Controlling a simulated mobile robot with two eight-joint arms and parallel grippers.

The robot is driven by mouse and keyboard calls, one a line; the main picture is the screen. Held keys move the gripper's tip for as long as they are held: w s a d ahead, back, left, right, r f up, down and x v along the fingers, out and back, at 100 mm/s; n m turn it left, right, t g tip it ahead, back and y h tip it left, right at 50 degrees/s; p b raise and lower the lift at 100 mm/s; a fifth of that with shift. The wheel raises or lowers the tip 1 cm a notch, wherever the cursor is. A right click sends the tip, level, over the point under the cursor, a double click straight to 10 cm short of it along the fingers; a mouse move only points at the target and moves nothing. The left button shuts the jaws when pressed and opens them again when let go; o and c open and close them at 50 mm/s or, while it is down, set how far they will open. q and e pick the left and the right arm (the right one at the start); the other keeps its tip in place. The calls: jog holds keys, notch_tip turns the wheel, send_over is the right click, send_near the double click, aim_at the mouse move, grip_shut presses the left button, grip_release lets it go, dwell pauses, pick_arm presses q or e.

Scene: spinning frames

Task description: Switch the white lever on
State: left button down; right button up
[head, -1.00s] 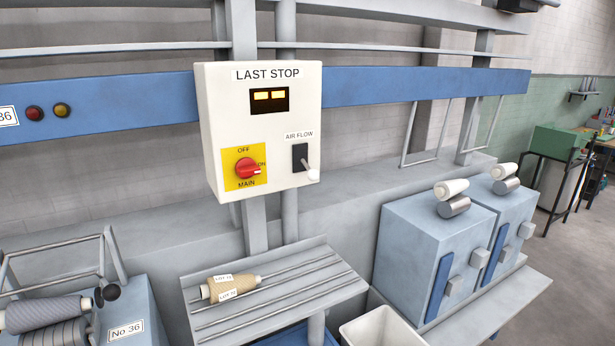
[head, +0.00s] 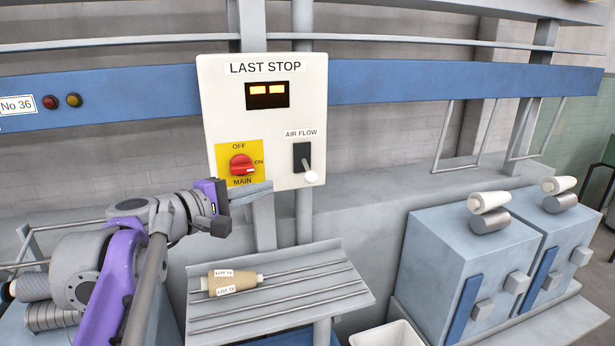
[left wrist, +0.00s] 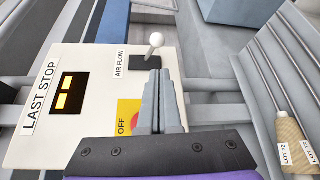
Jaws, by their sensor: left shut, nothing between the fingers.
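The white lever (head: 310,176), a short stem with a round white knob, sticks out and hangs downward from a black plate (head: 302,156) under the AIR FLOW label on the white control panel (head: 215,110). In the left wrist view, its white knob (left wrist: 156,39) stands just beyond the fingertips. My left gripper (head: 270,187) is shut and empty in front of the panel's lower edge, left of the lever and apart from it in the picture. In the left wrist view, its fingers (left wrist: 158,74) are together. My right gripper is not in view.
A red rotary switch (head: 241,165) on a yellow plate sits left of the lever, its handle toward ON. Below the panel, a slatted shelf (head: 330,298) holds a tan yarn cone (head: 235,283). Pale blue boxes (head: 440,255) stand at the right. The space right of the lever is clear.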

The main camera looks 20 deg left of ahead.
aim_at(311, 177)
pick_arm(q)
jog(key=shift+a+r, duration=0.1)
jog(key=shift+a, duration=0.05)
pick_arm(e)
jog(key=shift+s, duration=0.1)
pick_arm(q)
jog(key=x, duration=1)
jog(key=shift+p, duration=0.3)
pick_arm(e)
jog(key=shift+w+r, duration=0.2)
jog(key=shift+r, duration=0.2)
pick_arm(q)
jog(key=shift+d+r, duration=0.1)
jog(key=shift+d, duration=0.1)
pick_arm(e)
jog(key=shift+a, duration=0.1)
